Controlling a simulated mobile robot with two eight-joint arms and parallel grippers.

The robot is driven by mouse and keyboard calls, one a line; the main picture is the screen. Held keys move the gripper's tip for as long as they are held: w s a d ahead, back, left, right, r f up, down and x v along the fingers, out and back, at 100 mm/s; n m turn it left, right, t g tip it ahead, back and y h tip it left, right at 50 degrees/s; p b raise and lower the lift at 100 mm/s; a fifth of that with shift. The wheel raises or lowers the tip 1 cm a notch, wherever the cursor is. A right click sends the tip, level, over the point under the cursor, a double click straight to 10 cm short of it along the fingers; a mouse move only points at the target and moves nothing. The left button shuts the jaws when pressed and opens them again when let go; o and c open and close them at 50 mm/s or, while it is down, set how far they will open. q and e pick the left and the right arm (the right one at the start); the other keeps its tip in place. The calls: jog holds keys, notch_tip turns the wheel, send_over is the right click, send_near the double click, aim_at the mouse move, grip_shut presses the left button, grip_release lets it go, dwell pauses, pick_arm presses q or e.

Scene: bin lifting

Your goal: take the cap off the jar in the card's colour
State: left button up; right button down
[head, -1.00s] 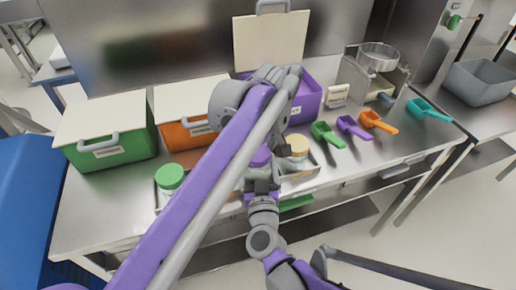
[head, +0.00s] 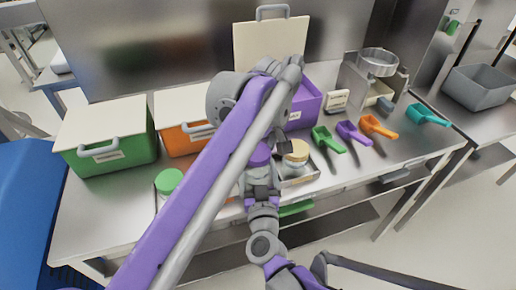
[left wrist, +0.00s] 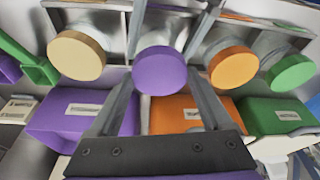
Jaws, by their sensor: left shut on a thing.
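A jar with a purple cap (head: 260,154) stands among the capped jars. My left gripper (head: 259,170) is shut on this jar, with the cap on it. In the left wrist view my fingers (left wrist: 172,25) pass either side of the purple cap (left wrist: 160,70); their exact contact is hard to see. A small white card (head: 338,99) stands near the purple bin; its writing is too small to read.
The jars stand in a metal tray (head: 309,178) near the table's front edge. Behind it are a green bin (head: 130,158), an orange bin (head: 181,140) and an open purple bin (head: 311,100). Several scoops, including a teal one (head: 428,115), lie to the right.

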aim_at(255, 149)
pick_arm(q)
jog(key=shift+r, duration=2)
pick_arm(e)
grip_release()
